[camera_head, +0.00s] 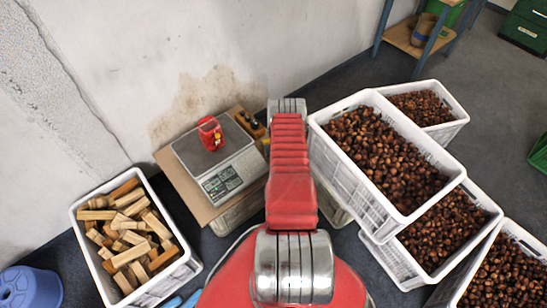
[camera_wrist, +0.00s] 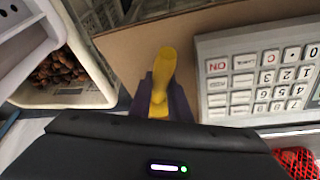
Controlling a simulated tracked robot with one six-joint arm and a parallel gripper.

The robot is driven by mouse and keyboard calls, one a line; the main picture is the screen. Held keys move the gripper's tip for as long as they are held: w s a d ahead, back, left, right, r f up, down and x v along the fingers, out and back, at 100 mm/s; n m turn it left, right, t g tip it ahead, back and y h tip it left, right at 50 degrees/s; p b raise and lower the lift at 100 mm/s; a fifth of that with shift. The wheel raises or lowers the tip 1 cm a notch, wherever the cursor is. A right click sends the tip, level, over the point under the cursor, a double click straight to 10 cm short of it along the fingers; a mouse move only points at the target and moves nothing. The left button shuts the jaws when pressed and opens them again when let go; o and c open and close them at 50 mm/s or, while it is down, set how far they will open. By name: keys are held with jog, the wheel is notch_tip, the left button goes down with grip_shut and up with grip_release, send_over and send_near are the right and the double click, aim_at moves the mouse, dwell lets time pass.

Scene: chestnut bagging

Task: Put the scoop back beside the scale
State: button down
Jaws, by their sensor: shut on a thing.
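In the wrist view, the yellow scoop (camera_wrist: 166,62) sits between the dark fingers of my gripper (camera_wrist: 160,98). My gripper is shut on it, just over the brown cardboard (camera_wrist: 125,55) and beside the scale's keypad (camera_wrist: 262,75). Only a yellow handle-like part shows; the scoop's bowl cannot be made out. In the head view, the scale (camera_head: 222,158) stands on the cardboard by the wall with a red net bag (camera_head: 210,133) on its plate.
A white crate of wood blocks (camera_head: 82,212) stands at the left. White crates of chestnuts (camera_head: 322,138) are stacked close to the right of my arm. A shelf (camera_head: 400,40) stands at the back right, and a blue stool (camera_head: 30,290) at the lower left.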

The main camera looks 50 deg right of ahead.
jog(key=shift+f, duration=0.65)
jog(key=c, duration=1.7)
grip_release()
jog(key=shift+o, duration=0.2)
jog(key=shift+r, duration=0.15)
jog(key=shift+v, duration=5.35)
jog(key=shift+s+a+r, duration=0.15)
jog(key=shift+s+r, duration=0.05)
jog(key=shift+r, duration=0.3)
